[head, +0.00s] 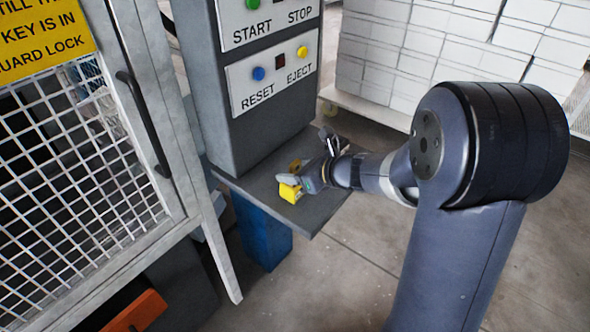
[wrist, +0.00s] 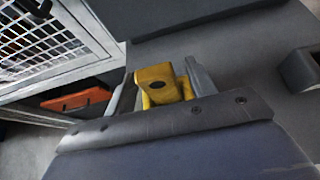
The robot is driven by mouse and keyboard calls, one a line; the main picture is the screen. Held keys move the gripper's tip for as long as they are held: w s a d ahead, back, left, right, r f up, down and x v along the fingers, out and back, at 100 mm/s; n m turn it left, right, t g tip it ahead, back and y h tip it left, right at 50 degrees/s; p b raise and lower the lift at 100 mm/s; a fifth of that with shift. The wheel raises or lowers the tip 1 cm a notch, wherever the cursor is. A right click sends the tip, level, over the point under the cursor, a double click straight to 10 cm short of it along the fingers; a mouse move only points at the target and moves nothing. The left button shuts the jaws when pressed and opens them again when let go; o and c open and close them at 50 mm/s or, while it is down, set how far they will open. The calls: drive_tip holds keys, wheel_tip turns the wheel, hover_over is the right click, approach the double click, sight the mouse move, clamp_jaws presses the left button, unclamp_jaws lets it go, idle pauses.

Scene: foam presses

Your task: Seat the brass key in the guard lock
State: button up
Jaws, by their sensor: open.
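A bright yellow block (head: 290,191) is on the grey shelf (head: 315,214) below the control panel, close to the fingers of my gripper (head: 308,180). In the wrist view the yellow piece (wrist: 156,77) has a dark oval mark or hole on its face. It lies between the two spread grey fingers of my gripper (wrist: 161,88), which are open. A darker brass-yellow part (head: 295,166) shows just behind my gripper in the head view. I cannot tell for sure which yellow part is the key and which is the guard lock.
The grey control column (head: 243,130) with labelled buttons rises behind the shelf. A mesh guard door (head: 75,165) with a dark handle stands at left, with an orange part (head: 138,311) low behind it. White stacked boxes (head: 450,45) stand at the back right. Floor is open at right.

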drive_tip(key=shift+s+d+r, duration=0.1)
drive_tip(key=shift+d+r, duration=0.1)
drive_tip(key=shift+r, duration=0.1)
drive_tip(key=v, duration=1.1)
drive_tip(key=shift+s+d, duration=0.15)
drive_tip(key=shift+s, duration=0.05)
drive_tip(key=shift+w, duration=0.1)
drive_tip(key=x, duration=1.2)
drive_tip(key=shift+f, duration=0.15)
drive_tip(key=shift+r+p, duration=0.3)
drive_tip(key=shift+r, duration=0.65)
drive_tip(key=shift+f, duration=0.1)
